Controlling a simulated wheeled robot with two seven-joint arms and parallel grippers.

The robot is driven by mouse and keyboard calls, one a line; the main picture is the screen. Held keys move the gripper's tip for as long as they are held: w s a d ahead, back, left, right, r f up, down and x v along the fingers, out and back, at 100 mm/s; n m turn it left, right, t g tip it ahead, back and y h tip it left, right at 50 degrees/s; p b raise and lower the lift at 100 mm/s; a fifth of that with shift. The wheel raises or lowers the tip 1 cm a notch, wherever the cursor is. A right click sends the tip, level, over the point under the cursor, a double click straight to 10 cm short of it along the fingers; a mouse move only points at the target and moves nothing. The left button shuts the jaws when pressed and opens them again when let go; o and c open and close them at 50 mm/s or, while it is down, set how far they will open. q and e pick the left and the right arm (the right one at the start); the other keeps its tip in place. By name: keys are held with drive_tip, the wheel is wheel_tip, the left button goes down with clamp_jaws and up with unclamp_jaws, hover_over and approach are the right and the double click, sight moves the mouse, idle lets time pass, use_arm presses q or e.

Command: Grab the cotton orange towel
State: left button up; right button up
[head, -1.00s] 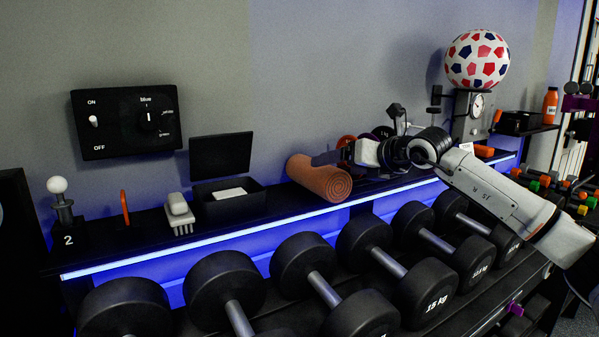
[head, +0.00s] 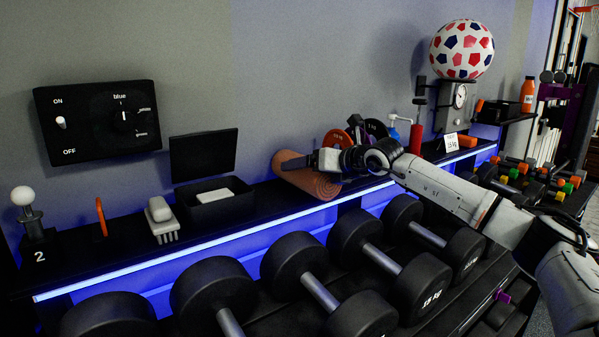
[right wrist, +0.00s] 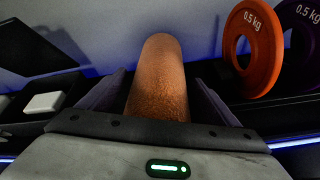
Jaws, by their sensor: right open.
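The orange towel (head: 322,185) is a rolled cylinder lying on the black shelf, its spiral end facing forward and right. My right gripper (head: 303,161) reaches in from the right and hovers over or at the towel, hiding part of its top. In the right wrist view the towel (right wrist: 160,75) stands between the two dark fingers of my open right gripper (right wrist: 160,95), with a gap showing on each side. Whether the fingers touch it cannot be told. My left gripper is not in view.
A black box (head: 220,207), a brush (head: 161,219) and an orange hook (head: 101,216) stand left of the towel. Weight plates (head: 337,140) and a red bottle (head: 416,138) stand to its right. Dumbbells (head: 300,268) line the rack below.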

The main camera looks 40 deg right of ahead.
drive_tip(key=shift+s, duration=0.1)
drive_tip(key=c, duration=1.1)
drive_tip(key=shift+c, duration=0.6)
drive_tip(key=shift+r, duration=0.1)
